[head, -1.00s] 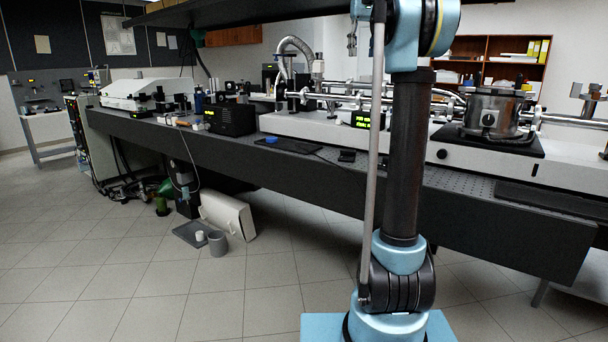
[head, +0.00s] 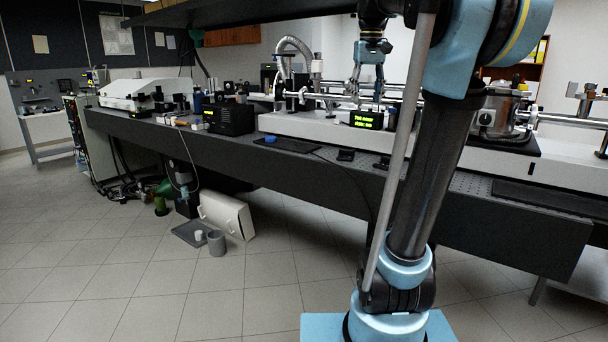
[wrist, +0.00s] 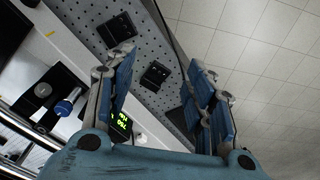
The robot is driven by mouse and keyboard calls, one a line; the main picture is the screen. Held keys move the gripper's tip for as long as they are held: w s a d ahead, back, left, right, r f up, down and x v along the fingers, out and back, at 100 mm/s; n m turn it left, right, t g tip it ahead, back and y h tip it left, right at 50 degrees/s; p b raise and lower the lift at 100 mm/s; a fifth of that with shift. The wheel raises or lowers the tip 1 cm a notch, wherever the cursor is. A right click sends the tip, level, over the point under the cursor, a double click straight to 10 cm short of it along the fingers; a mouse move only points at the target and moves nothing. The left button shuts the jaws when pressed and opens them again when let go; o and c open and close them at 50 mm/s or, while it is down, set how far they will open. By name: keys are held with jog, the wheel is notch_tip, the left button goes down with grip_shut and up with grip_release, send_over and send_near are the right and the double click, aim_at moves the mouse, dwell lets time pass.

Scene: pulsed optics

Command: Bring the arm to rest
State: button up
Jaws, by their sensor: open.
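My gripper (head: 367,92) hangs with its fingers down in front of the optics bench, in the upper middle of the head view. In the wrist view my gripper (wrist: 161,75) has its two blue-padded fingers spread wide apart with nothing between them. Beyond the fingers lies the perforated bench top with small black boxes on it. My arm leans to the right in the head view and hides part of the bench behind it.
The long dark bench (head: 300,172) carries a display with green digits (head: 366,120), metal tubes and a steel chamber (head: 497,118). A black shelf (head: 240,10) hangs above. A white case (head: 227,215) and grey cup (head: 217,243) stand on the floor.

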jog(key=s+f, duration=0.8)
jog(key=f, duration=0.5)
jog(key=s+f+t, duration=0.1)
jog(key=s+f, duration=0.7)
jog(key=f, duration=0.5)
jog(key=s+f+m, duration=0.1)
jog(key=s+f, duration=0.7)
jog(key=f, duration=0.5)
jog(key=shift+f, duration=0.3)
jog(key=shift+a, duration=0.1)
jog(key=shift+w+f, duration=0.2)
jog(key=shift+w, duration=0.2)
